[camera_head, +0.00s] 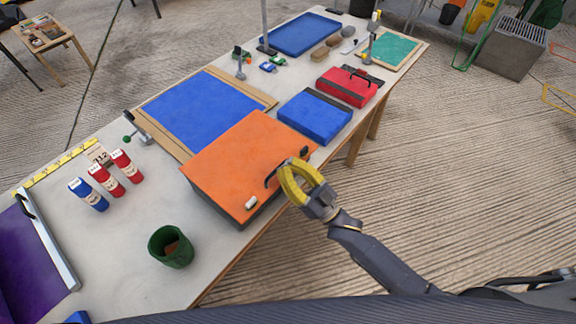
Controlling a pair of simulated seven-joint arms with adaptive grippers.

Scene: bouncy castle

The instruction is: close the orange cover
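The orange cover (238,150) lies over a dark grey box (262,208) at the table's near right edge. It looks flat or nearly so; I cannot tell whether a small gap is left under it. A black handle (271,180) sits at the cover's right edge, and a small white piece (251,203) is at its front corner. My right gripper (288,178), with yellow fingers, is at the handle, beside the cover's right edge. The fingers hide part of the handle, so I cannot tell whether they grip it. My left gripper is not in view.
A blue panel (205,110) in a wooden frame lies behind the cover. A blue box (315,115) and a red case (347,86) stand to the right. Open floor lies right of the table.

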